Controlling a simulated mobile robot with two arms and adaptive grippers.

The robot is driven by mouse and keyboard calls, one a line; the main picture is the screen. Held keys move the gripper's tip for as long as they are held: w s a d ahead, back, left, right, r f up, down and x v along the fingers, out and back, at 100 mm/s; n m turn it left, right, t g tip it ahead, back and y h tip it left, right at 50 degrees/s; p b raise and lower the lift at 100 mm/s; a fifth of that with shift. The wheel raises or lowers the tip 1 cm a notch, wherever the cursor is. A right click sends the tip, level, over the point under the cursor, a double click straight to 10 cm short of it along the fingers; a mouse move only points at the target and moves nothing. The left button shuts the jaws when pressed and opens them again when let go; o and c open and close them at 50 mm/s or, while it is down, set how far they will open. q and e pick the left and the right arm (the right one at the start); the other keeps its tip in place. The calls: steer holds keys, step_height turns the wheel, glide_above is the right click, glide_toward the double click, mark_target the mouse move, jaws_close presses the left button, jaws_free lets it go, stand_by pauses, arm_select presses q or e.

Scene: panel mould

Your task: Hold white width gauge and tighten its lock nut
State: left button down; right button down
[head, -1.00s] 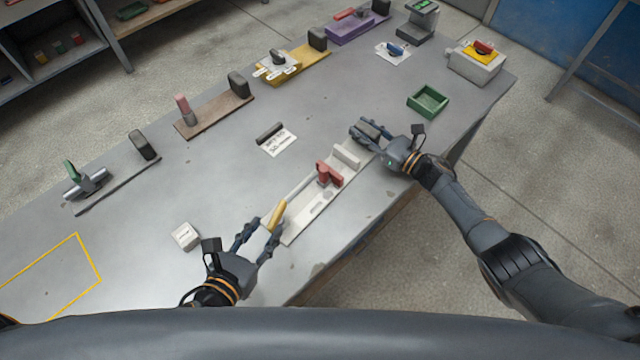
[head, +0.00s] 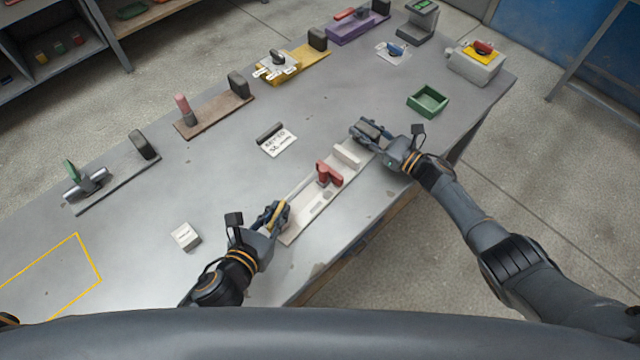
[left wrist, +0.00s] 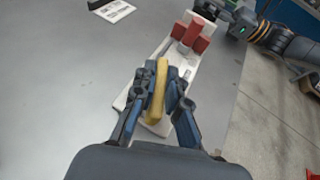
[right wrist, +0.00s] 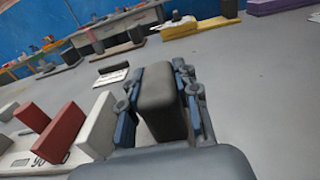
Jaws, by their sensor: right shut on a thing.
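The white width gauge (head: 299,219) lies on the bench as a long white plate with a white block near its far end. A red T-shaped piece (head: 328,174) stands on it; I cannot tell which part is the lock nut. A yellow bar (left wrist: 159,88) stands at the near end. My left gripper (head: 274,214) has its fingers close on either side of the yellow bar; firm contact is not clear. My right gripper (right wrist: 158,92) is shut on the dark grey block (right wrist: 163,100) at the gauge's far end. The left hand partly hides the near end in the head view.
Several other gauges, brown (head: 214,116), yellow (head: 300,64) and purple (head: 352,31), line the back of the bench. A label card (head: 278,144), a small white box (head: 185,236) and a green tray (head: 428,101) stand around. The bench's front edge is close to the gauge.

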arm_select(q)
steer(key=shift+r+m+h, duration=0.1)
steer(key=shift+m+h, duration=0.3)
steer(key=shift+h, duration=0.1)
steer(key=m+g+h, duration=0.3)
steer(key=m+h, duration=0.1)
steer(key=shift+w+m, duration=0.15)
steer(key=shift+m, duration=0.15)
steer(key=m+g+h, duration=0.3)
steer(key=m+g, duration=0.1)
steer(key=g, duration=0.1)
steer(key=m+g+h, duration=0.1)
steer(key=m+g, duration=0.4)
steer(key=g, duration=0.1)
steer(key=shift+m, duration=0.4)
arm_select(e)
steer(key=shift+a, duration=0.1)
arm_select(q)
steer(key=m+g+y, duration=0.2)
steer(key=m+g, duration=0.2)
steer(key=g, duration=0.1)
steer(key=shift+m, duration=0.4)
arm_select(e)
steer(key=shift+f, duration=0.1)
arm_select(q)
steer(key=shift+g, duration=0.5)
steer(key=c, duration=1.4)
jaws_free()
steer(key=shift+o, duration=0.2)
